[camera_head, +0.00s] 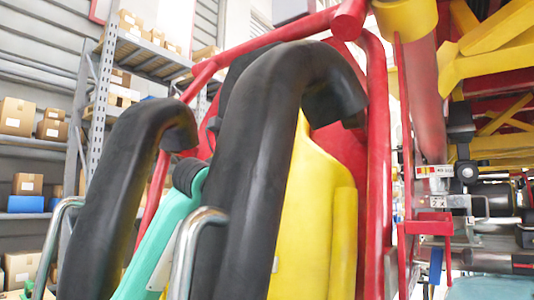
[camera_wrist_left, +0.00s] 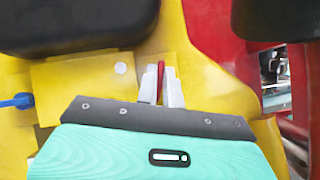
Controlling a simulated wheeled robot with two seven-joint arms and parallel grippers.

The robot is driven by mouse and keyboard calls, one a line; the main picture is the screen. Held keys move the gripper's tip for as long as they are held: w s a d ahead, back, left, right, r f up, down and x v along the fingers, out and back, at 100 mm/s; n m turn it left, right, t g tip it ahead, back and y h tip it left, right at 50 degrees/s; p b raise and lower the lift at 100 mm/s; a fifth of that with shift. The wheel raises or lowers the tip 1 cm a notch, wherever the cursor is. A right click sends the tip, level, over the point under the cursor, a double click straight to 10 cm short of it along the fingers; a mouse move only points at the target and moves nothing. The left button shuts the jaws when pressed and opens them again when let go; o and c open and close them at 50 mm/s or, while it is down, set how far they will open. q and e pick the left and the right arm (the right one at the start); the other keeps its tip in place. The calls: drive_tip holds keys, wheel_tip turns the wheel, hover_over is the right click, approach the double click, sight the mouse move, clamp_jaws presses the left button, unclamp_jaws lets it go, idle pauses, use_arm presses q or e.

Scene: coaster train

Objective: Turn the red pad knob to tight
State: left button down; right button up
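In the left wrist view, a thin red piece, the red pad knob by its look (camera_wrist_left: 162,72), stands upright in the picture against the yellow seat surface (camera_wrist_left: 85,88). The two pale fingers of my left gripper (camera_wrist_left: 162,90) are close together, one on each side of it, and appear shut on it. Most of the knob is hidden between the fingers, and I can read no tight mark. In the head view, my teal left arm (camera_head: 172,225) reaches in between the black restraints; its gripper is hidden there. My right gripper is in neither view.
Two thick black padded restraints (camera_head: 270,150) (camera_head: 110,190) with metal grab bars (camera_head: 187,250) flank my left arm. A yellow seat back (camera_head: 320,200) and red frame tube (camera_head: 378,150) stand right. Shelves with boxes (camera_head: 28,115) are behind. A blue part (camera_wrist_left: 18,101) shows at left.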

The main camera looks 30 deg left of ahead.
use_arm(q)
drive_tip(key=shift+w+a+r+m+g+h+p, duration=0.1)
drive_tip(key=shift+m+g+h+p, duration=0.6)
drive_tip(key=shift+m+g+p, duration=1.5)
drive_tip(key=shift+s+r+m+g+h+p, duration=0.1)
drive_tip(key=shift+m+g+h+p, duration=0.85)
drive_tip(key=shift+m+p, duration=2.25)
drive_tip(key=shift+w+a+m+g+h+p, duration=0.1)
drive_tip(key=shift+m+g+h+p, duration=0.35)
drive_tip(key=shift+m+g+p, duration=2.35)
drive_tip(key=shift+m+t+b, duration=0.85)
drive_tip(key=shift+m+b, duration=0.25)
drive_tip(key=shift+b, duration=0.05)
drive_tip(key=c, duration=1.5)
unclamp_jaws()
drive_tip(key=shift+w, duration=0.1)
drive_tip(key=shift+c, duration=0.2)
